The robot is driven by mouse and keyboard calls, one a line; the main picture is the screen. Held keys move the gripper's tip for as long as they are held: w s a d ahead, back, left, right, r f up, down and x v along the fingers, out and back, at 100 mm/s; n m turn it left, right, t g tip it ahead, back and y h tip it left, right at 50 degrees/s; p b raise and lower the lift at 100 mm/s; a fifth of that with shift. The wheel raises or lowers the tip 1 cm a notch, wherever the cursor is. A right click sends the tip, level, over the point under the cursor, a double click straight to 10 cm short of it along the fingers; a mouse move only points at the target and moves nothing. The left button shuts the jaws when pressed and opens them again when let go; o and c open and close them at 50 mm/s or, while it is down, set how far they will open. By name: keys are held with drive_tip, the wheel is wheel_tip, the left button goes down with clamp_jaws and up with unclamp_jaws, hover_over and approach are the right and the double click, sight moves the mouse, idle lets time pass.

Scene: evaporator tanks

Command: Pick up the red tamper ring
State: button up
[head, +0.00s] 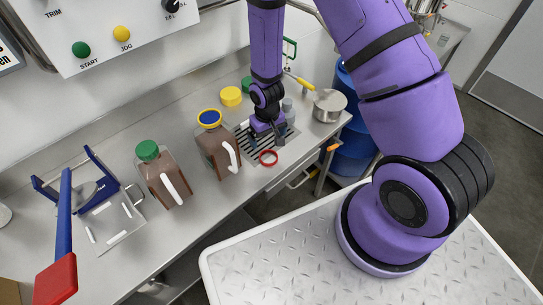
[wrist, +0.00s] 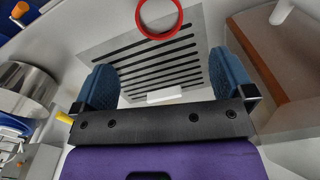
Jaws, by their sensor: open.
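The red tamper ring (head: 268,158) lies flat near the front edge of the steel counter, at the edge of a slotted drain grate (head: 284,137). In the wrist view the ring (wrist: 138,21) is at the top, partly cut off by the frame edge, over the grate (wrist: 128,53). My gripper (head: 268,137) is just behind the ring in the head view, low over the grate. In the wrist view its two blue fingers (wrist: 165,85) are wide apart with no ring between them. A small white block shows between the fingers.
A brown jug with a blue and yellow cap (head: 222,150) stands close left of the ring. Another brown jug with a green cap (head: 163,178) is farther left. A steel pot (head: 329,106) stands to the right. Yellow (head: 231,96) and green caps lie behind.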

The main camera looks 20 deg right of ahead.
sight(268, 158)
drive_tip(key=shift+f, duration=4.9)
drive_tip(key=c, duration=1)
